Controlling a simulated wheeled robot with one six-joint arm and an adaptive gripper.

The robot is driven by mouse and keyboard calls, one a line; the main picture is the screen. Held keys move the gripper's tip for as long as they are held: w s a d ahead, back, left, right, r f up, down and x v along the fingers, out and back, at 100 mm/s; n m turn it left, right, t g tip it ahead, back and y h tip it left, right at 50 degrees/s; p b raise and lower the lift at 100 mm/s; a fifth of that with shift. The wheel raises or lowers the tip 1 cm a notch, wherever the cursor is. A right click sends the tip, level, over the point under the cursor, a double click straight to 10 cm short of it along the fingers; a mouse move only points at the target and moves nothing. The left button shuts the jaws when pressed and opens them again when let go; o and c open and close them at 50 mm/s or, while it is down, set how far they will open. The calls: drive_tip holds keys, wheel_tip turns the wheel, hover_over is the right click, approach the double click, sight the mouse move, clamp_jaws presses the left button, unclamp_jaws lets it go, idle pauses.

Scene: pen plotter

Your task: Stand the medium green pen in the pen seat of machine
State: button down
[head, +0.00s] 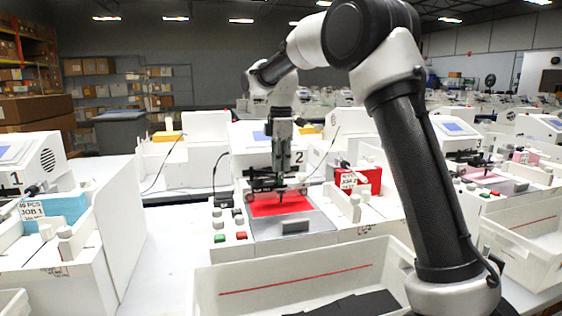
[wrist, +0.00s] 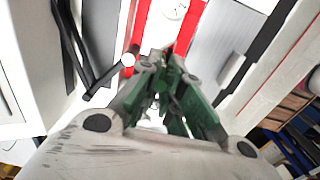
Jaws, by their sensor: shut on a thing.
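Machine 2 (head: 312,228) stands in the middle of the head view, with a red sheet (head: 262,207) on its bed. My gripper (head: 282,178) points straight down over the red sheet, at the machine's dark carriage (head: 257,185). In the wrist view my gripper (wrist: 172,75) is shut, with dark green between its fingers; I take this as the medium green pen, but cannot tell it clearly from the finger parts. The pen's lower end and the pen seat are hidden or too small to make out. A dark point shows just under the gripper over the sheet.
A white bin (head: 225,285) with dark flat pieces inside stands in front of machine 2. A red JOB 2 box (head: 372,180) is to the right of the bed. Machine 1 (head: 55,160) with a blue JOB 1 box (head: 66,211) is at left. Buttons line the bed's left edge.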

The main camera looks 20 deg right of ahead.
drive_tip(key=shift+f, duration=0.15)
drive_tip(key=c, duration=1.5)
unclamp_jaws()
wheel_tip(320, 180, up, 12)
